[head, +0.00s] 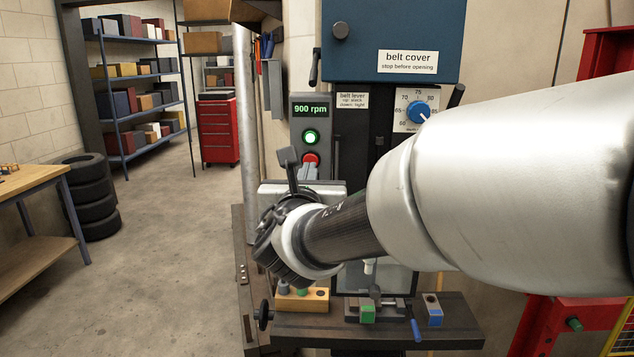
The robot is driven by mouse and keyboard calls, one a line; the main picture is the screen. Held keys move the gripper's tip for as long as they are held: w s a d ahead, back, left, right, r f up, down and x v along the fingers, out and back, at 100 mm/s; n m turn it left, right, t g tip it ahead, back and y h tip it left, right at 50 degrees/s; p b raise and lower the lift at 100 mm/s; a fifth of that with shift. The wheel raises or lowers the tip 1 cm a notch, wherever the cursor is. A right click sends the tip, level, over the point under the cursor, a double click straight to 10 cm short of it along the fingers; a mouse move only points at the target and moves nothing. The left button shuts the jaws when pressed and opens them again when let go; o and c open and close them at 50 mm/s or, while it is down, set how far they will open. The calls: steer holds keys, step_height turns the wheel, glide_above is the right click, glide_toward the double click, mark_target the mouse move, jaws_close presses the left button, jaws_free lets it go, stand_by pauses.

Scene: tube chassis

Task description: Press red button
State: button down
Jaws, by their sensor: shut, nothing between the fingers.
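The red button (311,158) is a round button low on the grey control panel (299,128). It sits below a lit green button (310,137) and a display reading 900 rpm. My gripper (309,170) is shut and empty, its grey fingertips pointing at the panel. The fingertips overlap the lower part of the red button in the head view, so only its upper part shows. I cannot tell whether they touch it. My wrist and forearm cover much of the machine to the right.
A blue belt cover (390,40) and a blue dial (419,112) are above right. The drill table (380,332) below carries a vise (372,308) and a yellow block (302,299). A workbench (35,190) and tires (90,195) stand left, with open floor between.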

steer(key=shift+w, duration=1.45)
